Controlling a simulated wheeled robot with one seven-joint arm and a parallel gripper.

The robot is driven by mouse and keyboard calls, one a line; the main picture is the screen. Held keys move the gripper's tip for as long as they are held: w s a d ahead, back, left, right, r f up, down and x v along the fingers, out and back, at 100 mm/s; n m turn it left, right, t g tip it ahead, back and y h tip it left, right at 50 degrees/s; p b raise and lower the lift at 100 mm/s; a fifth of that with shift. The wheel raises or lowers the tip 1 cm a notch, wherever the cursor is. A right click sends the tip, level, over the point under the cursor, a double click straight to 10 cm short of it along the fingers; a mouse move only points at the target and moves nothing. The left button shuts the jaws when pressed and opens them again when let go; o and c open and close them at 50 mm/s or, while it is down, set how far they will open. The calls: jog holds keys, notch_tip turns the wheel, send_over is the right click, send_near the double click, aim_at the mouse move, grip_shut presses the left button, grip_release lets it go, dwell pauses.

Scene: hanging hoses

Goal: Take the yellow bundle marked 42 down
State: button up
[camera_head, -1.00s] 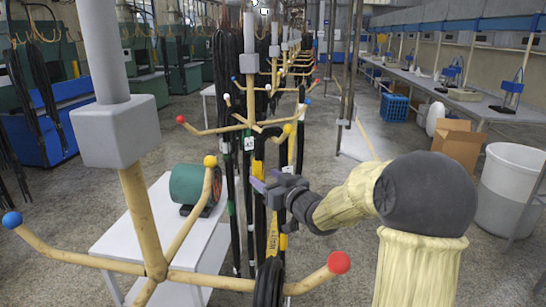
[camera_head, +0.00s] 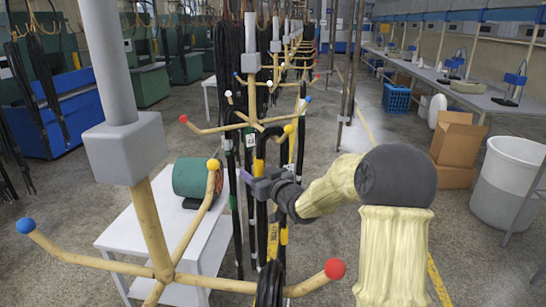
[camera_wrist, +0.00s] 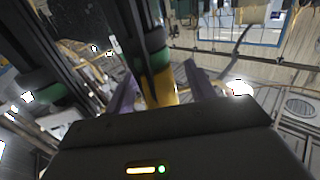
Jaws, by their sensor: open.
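Dark hose bundles hang on the wooden-armed rack in the middle of the head view. A black bundle with yellow bands (camera_head: 273,240) hangs beside my gripper (camera_head: 250,180); its number is not readable. In the wrist view, a dark bundle with a green band and a yellow section (camera_wrist: 161,90) stands between my two purple-grey fingers, which are apart. My gripper (camera_wrist: 160,95) is open around or just behind this bundle; I cannot tell the exact depth. A small white tag (camera_head: 250,140) shows on a neighbouring green-banded hose, too small to read.
A near rack post with ball-tipped arms, one red (camera_head: 334,269), stands in front. A white table (camera_head: 125,238) with a green motor (camera_head: 194,178) is left of the hoses. A white bin (camera_head: 508,185) and cardboard boxes (camera_head: 457,145) stand right. Floor between is clear.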

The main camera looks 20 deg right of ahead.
aim_at(256, 149)
grip_shut()
jog(key=shift+r, duration=0.15)
dwell(0.4)
notch_tip(256, 149, up, 7)
jog(key=shift+f+b, duration=0.1)
jog(key=shift+b, duration=0.85)
jog(key=b+v, duration=0.4)
jog(key=v, duration=1.4)
jog(key=shift+b, duration=0.4)
